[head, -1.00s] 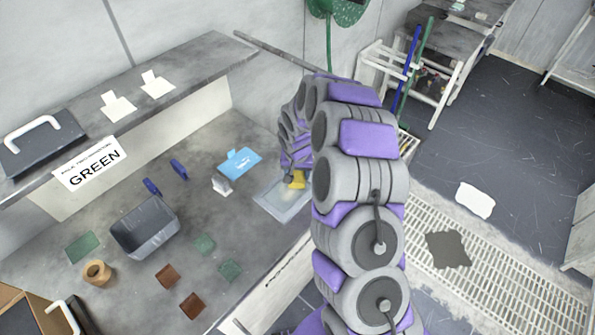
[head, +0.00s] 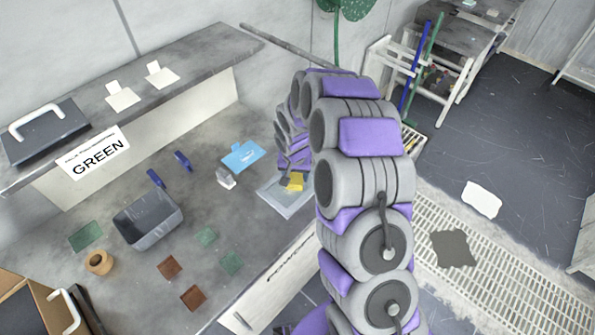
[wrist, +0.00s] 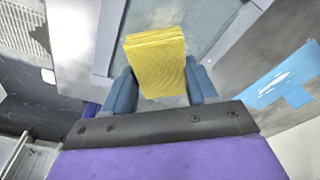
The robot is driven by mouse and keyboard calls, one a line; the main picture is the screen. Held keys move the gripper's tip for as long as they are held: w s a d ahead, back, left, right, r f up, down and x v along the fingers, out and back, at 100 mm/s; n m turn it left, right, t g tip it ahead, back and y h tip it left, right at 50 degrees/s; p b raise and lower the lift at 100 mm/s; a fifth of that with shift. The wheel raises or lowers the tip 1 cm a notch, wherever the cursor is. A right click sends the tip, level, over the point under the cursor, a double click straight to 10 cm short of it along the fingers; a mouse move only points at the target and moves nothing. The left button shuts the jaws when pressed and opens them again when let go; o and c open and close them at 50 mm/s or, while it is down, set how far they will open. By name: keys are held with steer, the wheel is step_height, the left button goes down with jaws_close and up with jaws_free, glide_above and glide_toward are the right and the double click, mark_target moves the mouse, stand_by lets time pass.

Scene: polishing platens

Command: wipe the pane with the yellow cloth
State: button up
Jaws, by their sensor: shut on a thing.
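The yellow cloth (wrist: 157,62) is a folded pad held between the two blue fingers of my gripper (wrist: 162,88) in the wrist view. In the head view the cloth (head: 296,181) shows as a small yellow patch at the end of my arm. The pane (head: 283,205) is a pale, greyish sheet near the front edge of the bench. My gripper with the cloth is over the pane; whether the cloth touches it I cannot tell. The pane (wrist: 200,22) also shows behind the cloth in the wrist view. My arm hides part of the pane's right side.
A blue card (head: 242,155) and a small clear block (head: 226,179) lie left of the pane. A grey bin (head: 148,222), green and brown squares and a tan ring (head: 99,262) are farther left. A raised shelf (head: 190,65) runs along the back.

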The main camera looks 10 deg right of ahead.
mark_target(283, 192)
steer(key=shift+s+a+f, duration=0.1)
steer(key=shift+s+a, duration=0.45)
steer(key=shift+a, duration=0.1)
steer(key=shift+s+a+b, duration=0.2)
steer(key=shift+s+a, duration=0.1)
steer(key=shift+a, duration=0.25)
steer(key=shift+s+a+b, duration=0.2)
steer(key=shift+s+a, duration=0.05)
steer(key=shift+a, duration=0.25)
steer(key=shift+s+a+f, duration=0.2)
steer(key=shift+s+a, duration=0.25)
steer(key=shift+s, duration=0.1)
steer(key=shift+s+a, duration=0.1)
steer(key=shift+s, duration=0.3)
steer(key=c, duration=0.3)
steer(key=shift+s+a, duration=0.15)
steer(key=shift+c, duration=0.7)
steer(key=shift+w+r, duration=0.1)
steer(key=shift+w, duration=0.15)
jaws_close()
